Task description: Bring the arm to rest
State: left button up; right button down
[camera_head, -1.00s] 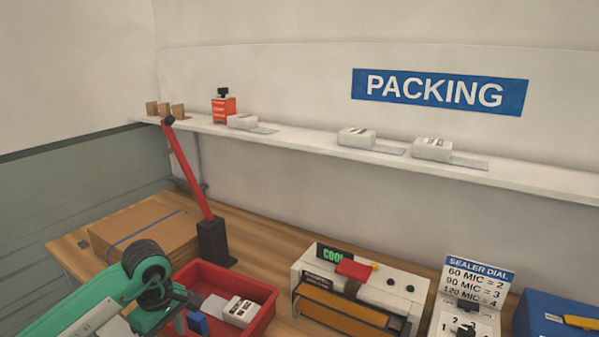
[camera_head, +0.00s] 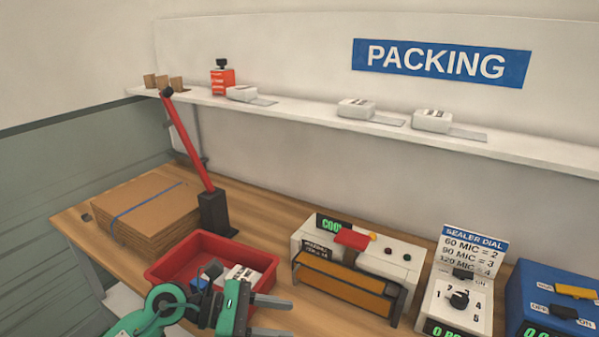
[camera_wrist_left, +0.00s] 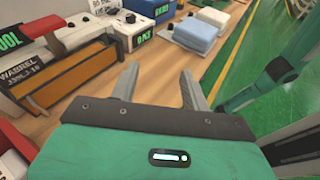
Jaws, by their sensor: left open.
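My left gripper (camera_head: 272,318) is at the bottom of the head view, in front of the red tray (camera_head: 165,263). Its two grey fingers are apart with nothing between them. They also show in the left wrist view (camera_wrist_left: 160,82), spread over the wooden bench (camera_wrist_left: 88,135) near its front edge. The green left arm comes in from the bottom left and hides part of the tray. My right gripper is not in the head view.
The tray holds white and blue items. A sealer machine (camera_head: 410,262), a dial box (camera_head: 478,295) and a blue box (camera_head: 530,285) stand to the right. Stacked cardboard (camera_head: 150,215) and a red lever (camera_head: 187,145) are at the left. A shelf (camera_head: 310,120) runs along the wall.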

pick_arm(q)
notch_tip(320, 180, up, 7)
jog(key=n+t+h, duration=0.5)
jog(key=n+t, duration=0.1)
jog(key=n, duration=0.3)
jog(key=w+a+r+n+t+y, duration=0.1)
jog(key=w+a+n+t+y, duration=0.35)
jog(key=n+t, duration=0.85)
jog(key=s+a+f+n+g+y, duration=0.3)
jog(key=a+f+n+y, duration=1.2)
jog(key=n, duration=0.7)
jog(key=s+f+n+g, duration=0.4)
jog(key=s+f+g, duration=0.3)
jog(key=s, duration=0.4)
jog(key=s+f+n+g, duration=0.4)
jog(key=s+f+g, duration=0.3)
jog(key=s, duration=0.4)
notch_tip(320, 180, down, 32)
jog(key=s+a+f+g, duration=0.1)
jog(key=s+a+f, duration=0.1)
jog(key=s+f, duration=1.7)
jog(key=shift+s+a+f+g, duration=0.25)
jog(key=shift+a+g, duration=0.1)
jog(key=shift+g, duration=0.05)
jog(key=shift+y, duration=0.25)
